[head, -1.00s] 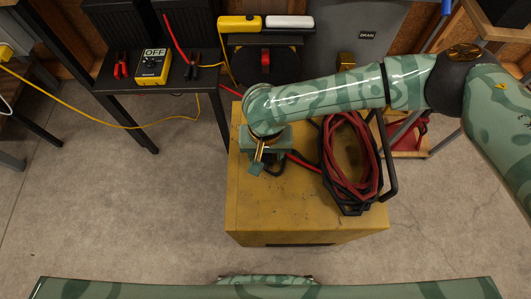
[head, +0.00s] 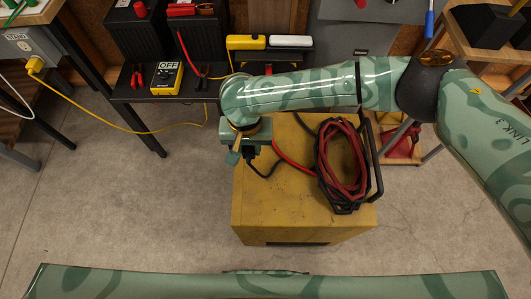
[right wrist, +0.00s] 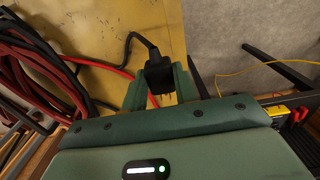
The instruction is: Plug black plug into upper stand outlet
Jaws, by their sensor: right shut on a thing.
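My right gripper (head: 249,155) is shut on the black plug (right wrist: 158,76), above the left edge of the yellow cabinet (head: 300,215). In the head view the plug is small and partly covered by the hand. I cannot surely tell which fixture is the upper stand outlet. A yellow block (head: 246,42) and a white block (head: 290,41) lie on a black stand behind. My left gripper is not in view.
Red and black coiled cables (head: 343,165) lie on the cabinet beside its black handle. A dark bench (head: 135,94) at the left holds a yellow meter (head: 166,79) reading OFF. A yellow cord (head: 150,130) crosses the floor. Concrete floor (head: 120,215) at the left is mostly clear.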

